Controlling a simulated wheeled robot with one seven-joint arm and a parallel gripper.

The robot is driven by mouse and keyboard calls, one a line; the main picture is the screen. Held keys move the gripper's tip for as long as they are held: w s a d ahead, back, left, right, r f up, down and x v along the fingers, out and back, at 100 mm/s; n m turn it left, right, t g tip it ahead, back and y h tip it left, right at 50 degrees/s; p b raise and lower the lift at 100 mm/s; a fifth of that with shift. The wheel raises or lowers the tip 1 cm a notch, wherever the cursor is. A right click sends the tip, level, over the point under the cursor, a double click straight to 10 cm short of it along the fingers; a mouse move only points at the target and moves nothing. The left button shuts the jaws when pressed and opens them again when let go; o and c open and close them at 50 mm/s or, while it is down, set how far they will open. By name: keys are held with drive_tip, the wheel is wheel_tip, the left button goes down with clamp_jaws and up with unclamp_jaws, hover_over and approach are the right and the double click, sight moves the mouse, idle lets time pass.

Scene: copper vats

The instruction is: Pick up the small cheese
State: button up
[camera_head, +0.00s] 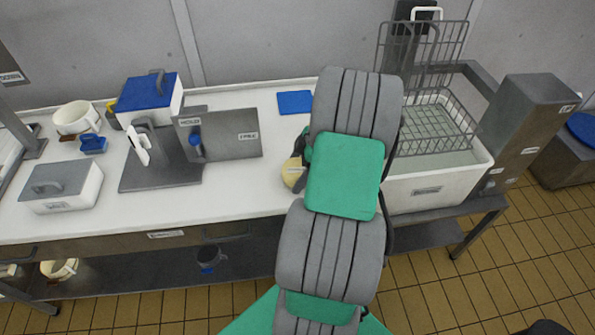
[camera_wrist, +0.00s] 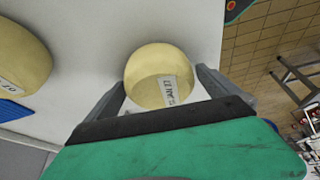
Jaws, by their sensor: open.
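In the wrist view, a small round pale-yellow cheese (camera_wrist: 150,78) with a white label sits on the white worktop. My gripper (camera_wrist: 163,82) is open, with one finger on each side of this cheese. I cannot tell whether the fingers touch it. A second, larger-looking pale-yellow cheese (camera_wrist: 18,60) is at the left edge, partly cut off. In the head view, one yellow cheese (camera_head: 292,173) shows at the left of my arm. I cannot tell which of the two it is. My arm hides the gripper fingers and the worktop behind it there.
The white worktop (camera_head: 235,185) is clear at the left of the cheese. A blue board (camera_head: 295,102) lies behind. A grey press (camera_head: 160,172), a lidded box (camera_head: 62,188) and a blue-lidded tub (camera_head: 150,92) stand left. A white vat (camera_head: 440,180) with wire baskets stands right.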

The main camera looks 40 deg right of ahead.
drive_tip(key=shift+c, duration=0.3)
drive_tip(key=shift+r, duration=0.1)
drive_tip(key=c, duration=1.7)
